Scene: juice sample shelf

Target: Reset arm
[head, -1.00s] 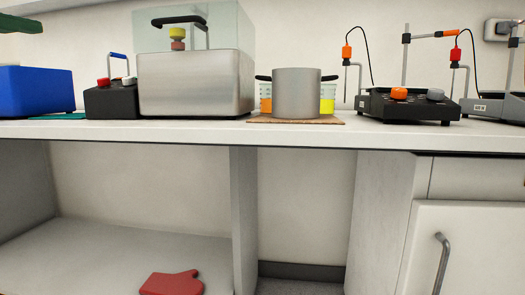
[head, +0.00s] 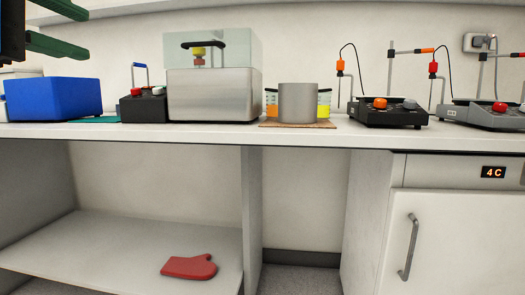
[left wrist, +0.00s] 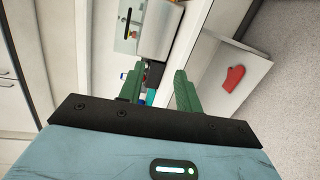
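My left gripper (head: 72,27) is at the top left of the head view. Its two green fingers are apart with nothing between them, raised above the bench and the blue box (head: 52,98). In the left wrist view my left gripper (left wrist: 162,80) also shows a clear gap between its fingers, in front of the bench. My right gripper is not in view. A grey metal pot (head: 298,103) stands on a brown mat (head: 275,124).
A steel bath with a clear lid (head: 214,95) stands mid-left on the white bench. Stirrer units (head: 386,113) with probe stands are on the right. A red mitt (head: 189,267) lies on the lower shelf. A cabinet door (head: 450,240) is at right.

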